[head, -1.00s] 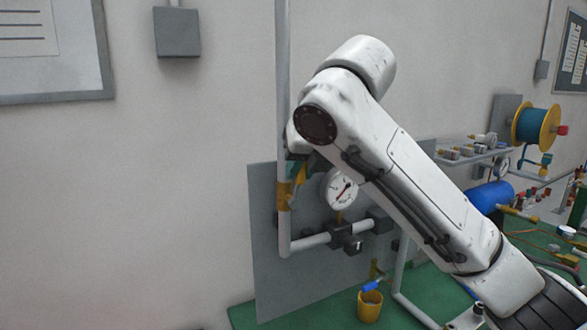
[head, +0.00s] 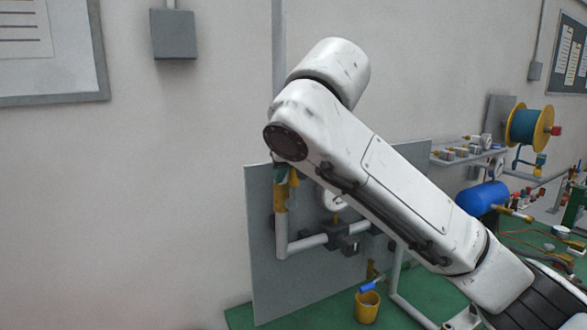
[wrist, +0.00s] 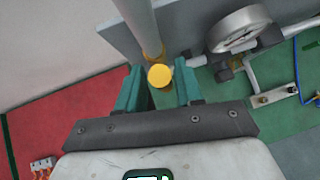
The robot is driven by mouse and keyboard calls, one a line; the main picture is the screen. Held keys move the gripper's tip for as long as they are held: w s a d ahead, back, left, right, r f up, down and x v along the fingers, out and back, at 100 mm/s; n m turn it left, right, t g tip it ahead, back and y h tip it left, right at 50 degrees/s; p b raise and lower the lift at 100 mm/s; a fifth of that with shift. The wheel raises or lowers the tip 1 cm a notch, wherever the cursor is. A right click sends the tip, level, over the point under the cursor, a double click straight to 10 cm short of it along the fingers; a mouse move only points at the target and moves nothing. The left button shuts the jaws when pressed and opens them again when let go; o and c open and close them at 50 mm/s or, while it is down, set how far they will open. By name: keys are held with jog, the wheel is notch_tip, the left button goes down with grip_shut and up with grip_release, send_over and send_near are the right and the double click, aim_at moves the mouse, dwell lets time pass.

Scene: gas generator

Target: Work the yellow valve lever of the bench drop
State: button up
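The yellow valve lever (head: 280,197) shows as a yellow part at the vertical grey pipe on the grey panel, partly hidden by my arm. In the wrist view a round yellow end (wrist: 159,76), apparently the lever's, lies between my teal fingers, beside the pipe (wrist: 141,22). My gripper (wrist: 159,84) is open, with a gap visible on both sides of the yellow end. In the head view only a bit of teal finger (head: 281,173) shows by the upper yellow part; my arm hides the rest. I cannot tell whether a finger touches the lever.
A white pressure gauge (wrist: 238,28) sits right of the fingers in the wrist view. The pipe run and black fitting (head: 339,237) cross the panel (head: 262,280) below. A yellow cup (head: 367,307) stands on the green bench. A blue tank (head: 482,198) lies farther right.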

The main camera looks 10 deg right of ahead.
jog(key=shift+o, duration=0.4)
jog(key=shift+d+r, duration=0.1)
jog(key=b+v, duration=0.1)
jog(key=v, duration=0.9)
jog(key=shift+s+r+b, duration=0.2)
jog(key=shift+s+b, duration=0.05)
jog(key=shift+b, duration=0.15)
